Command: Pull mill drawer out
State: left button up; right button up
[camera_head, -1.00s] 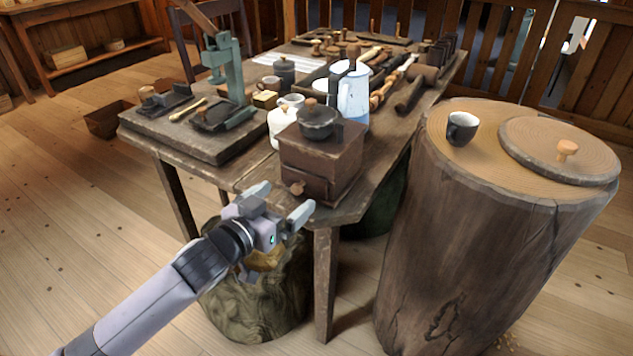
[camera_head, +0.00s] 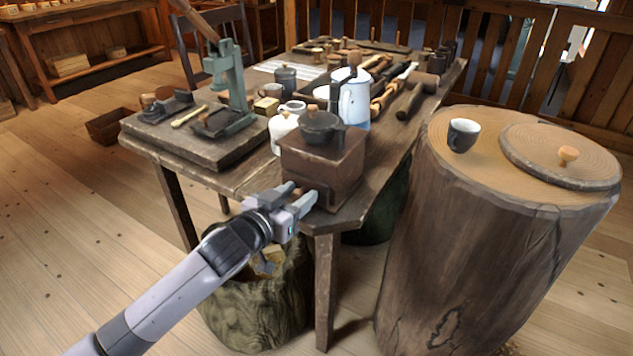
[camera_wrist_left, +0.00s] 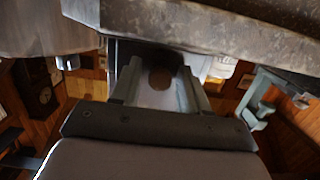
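The mill (camera_head: 322,165) is a brown wooden box with a dark round hopper on top, standing at the near corner of the workbench. Its drawer is low on the front face, largely hidden behind my gripper, and looks closed. My left gripper (camera_head: 297,194) is at the mill's front with its fingers pointing at the drawer. In the left wrist view a round brown knob (camera_wrist_left: 160,78) lies between the two fingers, with a gap visible on each side, so the gripper is open around it. My right gripper is not in view.
The workbench (camera_head: 235,180) holds a white pot (camera_head: 283,130), a pale blue jug (camera_head: 355,100), a green press (camera_head: 228,80) and several tools. A large stump (camera_head: 480,230) with a dark mug (camera_head: 463,135) stands at the right. A hollow stump bin (camera_head: 250,315) stands below my arm.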

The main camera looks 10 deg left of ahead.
pick_arm(q)
jog(key=shift+w+r, duration=0.1)
jog(key=shift+r, duration=0.05)
grip_shut()
jog(key=shift+s+a+p, duration=0.1)
jog(key=shift+s+p, duration=0.35)
jog(key=shift+s, duration=0.05)
jog(key=f+p+v, duration=0.1)
jog(key=p+v, duration=0.3)
jog(key=v, duration=0.5)
jog(key=shift+s+f, duration=0.3)
jog(key=shift+a, duration=0.1)
jog(key=s+r+p, duration=0.1)
jog(key=p, duration=0.1)
jog(key=s+r+p, duration=0.1)
jog(key=r+p, duration=0.1)
jog(key=s+a+r+p, duration=0.1)
jog(key=r+p, duration=0.1)
dwell(0.5)
